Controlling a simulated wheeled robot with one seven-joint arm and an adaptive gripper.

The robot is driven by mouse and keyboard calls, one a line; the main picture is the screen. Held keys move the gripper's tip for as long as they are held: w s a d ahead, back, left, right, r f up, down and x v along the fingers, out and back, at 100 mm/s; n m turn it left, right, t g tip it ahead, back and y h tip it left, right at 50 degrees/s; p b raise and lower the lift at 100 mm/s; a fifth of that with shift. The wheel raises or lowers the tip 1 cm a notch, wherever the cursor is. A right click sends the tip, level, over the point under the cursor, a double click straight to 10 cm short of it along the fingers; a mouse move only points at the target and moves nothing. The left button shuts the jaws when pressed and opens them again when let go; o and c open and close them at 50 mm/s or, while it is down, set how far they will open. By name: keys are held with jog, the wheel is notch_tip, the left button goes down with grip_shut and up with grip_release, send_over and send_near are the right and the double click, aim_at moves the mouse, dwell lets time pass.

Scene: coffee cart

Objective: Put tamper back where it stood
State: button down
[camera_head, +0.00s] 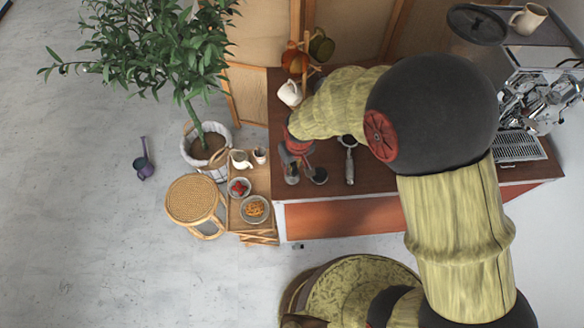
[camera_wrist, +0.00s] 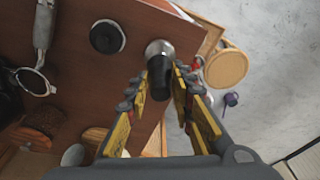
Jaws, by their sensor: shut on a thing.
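The tamper (camera_wrist: 159,49) has a silver base and a black handle. My gripper (camera_wrist: 160,84) is shut on its black handle, with one finger on each side in the wrist view. In the head view my gripper (camera_head: 297,157) is over the left end of the brown counter, and the tamper (camera_head: 291,174) shows just below it. A round black disc (camera_wrist: 107,36) lies on the counter beside the tamper; it also shows in the head view (camera_head: 319,176). I cannot tell whether the tamper's base touches the counter.
A portafilter (camera_head: 349,162) lies right of the disc. A white mug (camera_head: 290,93) and a cup stand (camera_head: 308,60) are behind my gripper. The counter's left edge is close. A wooden tray stand (camera_head: 235,212) with bowls and a wicker stool (camera_head: 194,199) stand left of the counter.

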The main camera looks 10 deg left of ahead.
aim_at(294, 178)
jog(key=shift+w+a+f, duration=0.1)
jog(key=shift+a+f, duration=0.05)
jog(key=shift+f, duration=0.05)
jog(key=shift+w+f, duration=0.1)
jog(key=shift+f, duration=1.5)
jog(key=shift+f, duration=0.1)
jog(key=c, duration=1.5)
grip_release()
jog(key=shift+f, duration=0.1)
jog(key=shift+c, duration=0.2)
